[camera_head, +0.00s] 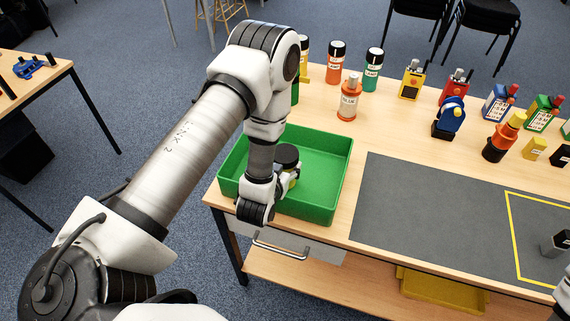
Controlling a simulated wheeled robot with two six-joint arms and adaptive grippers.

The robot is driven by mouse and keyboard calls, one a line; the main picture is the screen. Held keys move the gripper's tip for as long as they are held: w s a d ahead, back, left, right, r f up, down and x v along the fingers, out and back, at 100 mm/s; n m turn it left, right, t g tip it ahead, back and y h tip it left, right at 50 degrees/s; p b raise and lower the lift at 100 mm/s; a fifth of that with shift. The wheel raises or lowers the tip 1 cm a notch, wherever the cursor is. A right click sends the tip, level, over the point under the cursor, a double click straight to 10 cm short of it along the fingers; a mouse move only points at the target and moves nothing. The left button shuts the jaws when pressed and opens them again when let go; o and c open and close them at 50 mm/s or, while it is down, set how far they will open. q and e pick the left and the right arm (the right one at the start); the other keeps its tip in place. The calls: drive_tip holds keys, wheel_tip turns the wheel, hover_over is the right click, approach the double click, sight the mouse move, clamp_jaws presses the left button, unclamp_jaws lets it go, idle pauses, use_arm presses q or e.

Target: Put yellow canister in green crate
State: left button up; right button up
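The green crate (333,182) stands at the table's left end. My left arm reaches down into it, and my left gripper (284,187) is low inside, largely hidden by my wrist. A dark round top (287,154) with a little yellow below it shows at the gripper, inside the crate. It looks like a capped yellow canister, but most of it is hidden, and I cannot tell whether the fingers are closed on it. Another yellow container (304,72) with a dark cap stands behind the crate, partly behind my arm.
Orange bottles (335,65), a green bottle (371,72) and several coloured containers line the table's back. A grey mat (430,210) with a yellow outline lies right of the crate, mostly clear. A yellow tray (440,292) sits below.

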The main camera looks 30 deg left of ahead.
use_arm(q)
drive_tip(key=shift+f, duration=0.15)
drive_tip(key=o, duration=1.2)
